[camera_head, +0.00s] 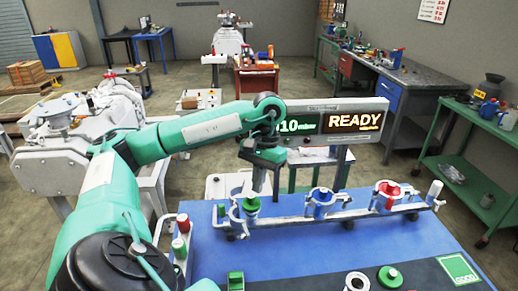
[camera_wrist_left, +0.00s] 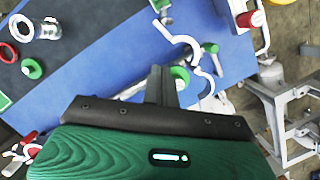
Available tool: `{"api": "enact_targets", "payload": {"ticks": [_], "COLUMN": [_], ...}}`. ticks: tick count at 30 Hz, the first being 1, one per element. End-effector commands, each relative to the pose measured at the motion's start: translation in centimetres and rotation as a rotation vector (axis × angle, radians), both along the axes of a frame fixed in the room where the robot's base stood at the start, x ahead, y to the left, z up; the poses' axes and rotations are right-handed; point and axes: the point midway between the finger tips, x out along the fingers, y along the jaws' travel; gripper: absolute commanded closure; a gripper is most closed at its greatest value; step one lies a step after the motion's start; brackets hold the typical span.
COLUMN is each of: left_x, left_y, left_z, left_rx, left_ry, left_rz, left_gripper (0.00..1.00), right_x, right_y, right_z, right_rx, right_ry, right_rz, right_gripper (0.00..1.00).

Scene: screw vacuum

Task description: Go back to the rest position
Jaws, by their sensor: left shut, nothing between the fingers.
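My left gripper (camera_head: 257,190) is at the end of the green arm, pointing down over the blue table (camera_head: 300,250). Its fingers are shut and empty, just above a green-topped fitting (camera_head: 251,204) on the metal rail (camera_head: 330,213). In the left wrist view the closed fingers (camera_wrist_left: 160,84) stand beside a green round part (camera_wrist_left: 181,76) and an open white clamp (camera_wrist_left: 206,82); whether they touch cannot be told. A blue-ringed fitting (camera_head: 322,196) and a red-topped fitting (camera_head: 389,189) stand farther right on the rail. My right gripper is not in view.
A display (camera_head: 335,123) reading READY stands behind the rail, close to my left wrist. Red and green buttons (camera_head: 182,235) are at the table's left edge.

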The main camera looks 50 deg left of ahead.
Motion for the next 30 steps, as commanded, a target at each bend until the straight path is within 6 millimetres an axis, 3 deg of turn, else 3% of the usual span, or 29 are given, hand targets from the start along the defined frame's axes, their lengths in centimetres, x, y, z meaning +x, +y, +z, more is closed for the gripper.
{"api": "enact_targets", "payload": {"ticks": [6,17,26,30], "left_x": [0.4,0.4,0.5,0.4], "left_y": [0.1,0.1,0.1,0.1], "left_z": [1.7,2.3,7.5,8.9], "left_rx": [-0.001,0.0,0.0,0.0], "left_ry": [0.0,0.001,0.0,0.001], "left_rz": [0.0,0.0,0.0,0.0], "left_gripper": [1.0,1.0,1.0,1.0], "right_x": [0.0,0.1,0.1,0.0], "right_y": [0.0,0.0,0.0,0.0], "right_z": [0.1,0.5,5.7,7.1], "right_rx": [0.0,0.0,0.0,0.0], "right_ry": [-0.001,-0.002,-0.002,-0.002], "right_rz": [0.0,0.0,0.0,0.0], "right_gripper": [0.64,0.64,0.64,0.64]}}
